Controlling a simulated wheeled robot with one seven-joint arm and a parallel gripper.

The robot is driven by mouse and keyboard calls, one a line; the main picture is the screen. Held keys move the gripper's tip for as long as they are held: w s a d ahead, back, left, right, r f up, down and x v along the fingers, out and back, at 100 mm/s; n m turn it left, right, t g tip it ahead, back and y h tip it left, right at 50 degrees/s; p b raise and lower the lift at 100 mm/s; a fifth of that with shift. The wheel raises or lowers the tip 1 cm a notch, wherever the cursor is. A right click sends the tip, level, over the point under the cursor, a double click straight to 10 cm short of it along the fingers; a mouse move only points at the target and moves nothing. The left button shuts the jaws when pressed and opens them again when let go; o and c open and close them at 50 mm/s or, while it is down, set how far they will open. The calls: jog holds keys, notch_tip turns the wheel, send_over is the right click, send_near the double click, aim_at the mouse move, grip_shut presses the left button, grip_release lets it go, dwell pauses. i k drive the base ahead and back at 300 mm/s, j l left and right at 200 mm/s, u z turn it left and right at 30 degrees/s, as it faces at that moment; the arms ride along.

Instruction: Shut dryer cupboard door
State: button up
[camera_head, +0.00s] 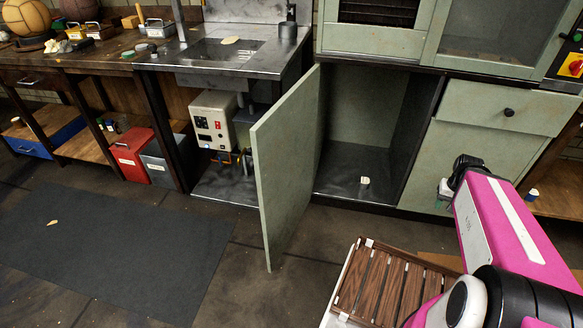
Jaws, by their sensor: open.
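The dryer cupboard is a grey-green cabinet, and its lower compartment (362,130) stands open. Its door (286,165) is a tall pale green panel, swung far out into the room, hinged on the compartment's left side. My gripper (452,180) is at the end of my pink arm, right of the opening and in front of the green drawer fronts. It is open and apart from the door. Its fingers are small and partly hidden by the wrist.
A small white item (364,182) lies on the cupboard floor. A dark mat (95,250) covers the floor at left. A wooden slatted rack (385,285) is in the foreground. A workbench (85,50) with leather balls (27,15) is at left.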

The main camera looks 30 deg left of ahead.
aim_at(283, 140)
jog(key=k+j, duration=0.4)
jog(key=j, duration=0.15)
jog(key=k+j, duration=0.4)
jog(key=j, duration=0.15)
jog(key=k+j, duration=0.35)
jog(key=j, duration=0.25)
jog(key=k+j, duration=0.4)
jog(key=j, duration=0.15)
jog(key=i+j, duration=0.15)
jog(key=j, duration=0.2)
jog(key=i+j, duration=0.2)
jog(key=j, duration=0.2)
jog(key=k+j+z, duration=0.15)
jog(key=k+j, duration=0.15)
